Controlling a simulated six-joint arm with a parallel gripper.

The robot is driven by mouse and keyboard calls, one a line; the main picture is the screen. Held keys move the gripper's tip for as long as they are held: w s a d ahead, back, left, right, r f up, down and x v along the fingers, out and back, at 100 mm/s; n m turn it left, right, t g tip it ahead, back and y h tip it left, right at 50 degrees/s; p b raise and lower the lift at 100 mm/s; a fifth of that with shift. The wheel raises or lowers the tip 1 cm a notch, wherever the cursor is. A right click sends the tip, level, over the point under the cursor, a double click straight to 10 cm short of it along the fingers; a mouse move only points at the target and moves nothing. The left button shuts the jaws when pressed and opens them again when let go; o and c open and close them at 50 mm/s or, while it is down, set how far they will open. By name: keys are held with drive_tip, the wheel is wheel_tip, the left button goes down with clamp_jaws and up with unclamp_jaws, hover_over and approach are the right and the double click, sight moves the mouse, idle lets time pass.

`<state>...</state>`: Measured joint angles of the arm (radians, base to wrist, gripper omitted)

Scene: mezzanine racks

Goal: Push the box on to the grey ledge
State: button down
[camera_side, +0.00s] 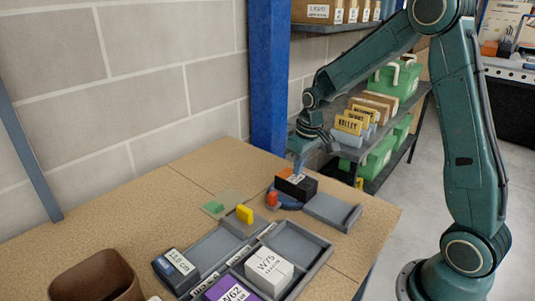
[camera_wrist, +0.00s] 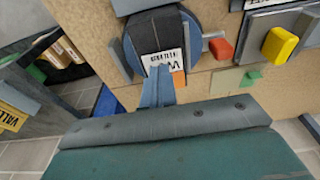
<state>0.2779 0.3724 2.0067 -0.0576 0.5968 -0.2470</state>
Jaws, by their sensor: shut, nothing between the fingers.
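The black box (camera_side: 297,186) has an orange patch and a white label. It sits on a round blue turntable (camera_side: 287,203) on the table. In the wrist view the box (camera_wrist: 153,30) lies between two grey rails, its labelled end towards my gripper. The grey ledge (camera_side: 325,212) is just right of the box in the side view; its near edge shows at the top of the wrist view (camera_wrist: 132,5). My gripper (camera_side: 299,168) is shut and empty, its fingertips (camera_wrist: 163,72) close to the labelled end. I cannot tell whether they touch.
A red knob (camera_side: 272,198) and a yellow knob (camera_side: 244,213) stand left of the box. A grey tray (camera_side: 318,252) holds a white box (camera_side: 268,268) and a purple box (camera_side: 228,290). A brown bin (camera_side: 95,280) is at front left. A blue post (camera_side: 268,90) rises behind the table.

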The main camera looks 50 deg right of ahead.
drive_tip(key=shift+w+f, duration=0.2)
drive_tip(key=shift+f, duration=0.65)
drive_tip(key=shift+s+f, duration=0.1)
drive_tip(key=shift+s, duration=0.05)
drive_tip(key=s, duration=1.4)
drive_tip(key=shift+w+r, duration=0.2)
drive_tip(key=shift+r, duration=0.65)
drive_tip(key=shift+r, duration=0.1)
